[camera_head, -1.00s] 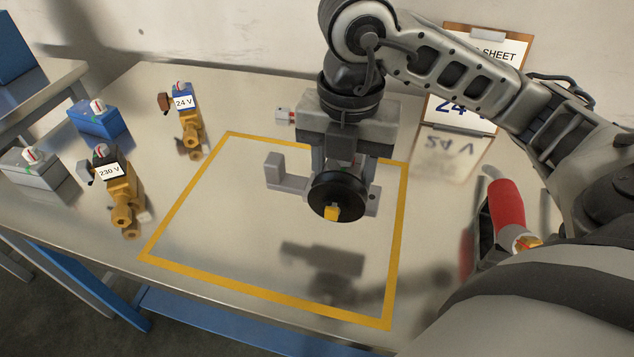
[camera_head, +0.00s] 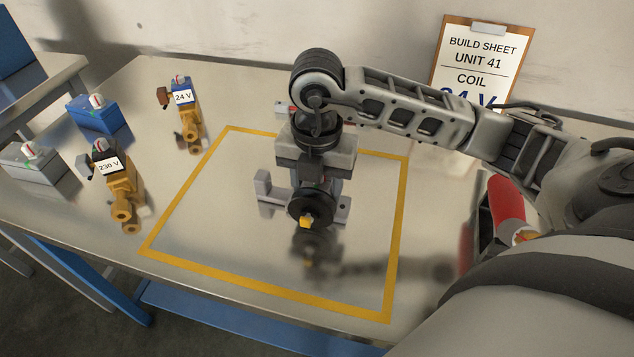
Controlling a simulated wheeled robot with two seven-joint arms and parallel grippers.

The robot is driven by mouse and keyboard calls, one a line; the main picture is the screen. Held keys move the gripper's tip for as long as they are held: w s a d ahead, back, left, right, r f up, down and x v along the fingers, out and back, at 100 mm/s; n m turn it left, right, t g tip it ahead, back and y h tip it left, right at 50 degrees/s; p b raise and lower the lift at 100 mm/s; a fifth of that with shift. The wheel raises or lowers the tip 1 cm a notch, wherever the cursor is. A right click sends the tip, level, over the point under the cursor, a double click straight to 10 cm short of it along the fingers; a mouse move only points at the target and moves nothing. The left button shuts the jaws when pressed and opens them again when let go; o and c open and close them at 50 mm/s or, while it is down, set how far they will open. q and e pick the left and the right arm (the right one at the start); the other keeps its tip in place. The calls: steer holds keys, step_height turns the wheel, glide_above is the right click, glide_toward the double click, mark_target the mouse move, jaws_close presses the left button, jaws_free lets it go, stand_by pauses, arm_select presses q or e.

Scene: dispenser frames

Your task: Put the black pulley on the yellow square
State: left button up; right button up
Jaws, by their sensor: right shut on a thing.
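My left gripper is not in view.
Two brass valves labelled 24 V (camera_head: 188,118) and 230 V (camera_head: 122,190) stand left of the square. A blue block (camera_head: 95,121) and grey block (camera_head: 33,168) are farther left. A build sheet (camera_head: 478,60) leans at the back; a red-handled item (camera_head: 507,199) is at right.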

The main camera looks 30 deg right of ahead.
steer(key=o, duration=1.5)
steer(key=shift+f, duration=0.1)
step_height(320, 180, up, 12)
steer(key=p, duration=0.1)
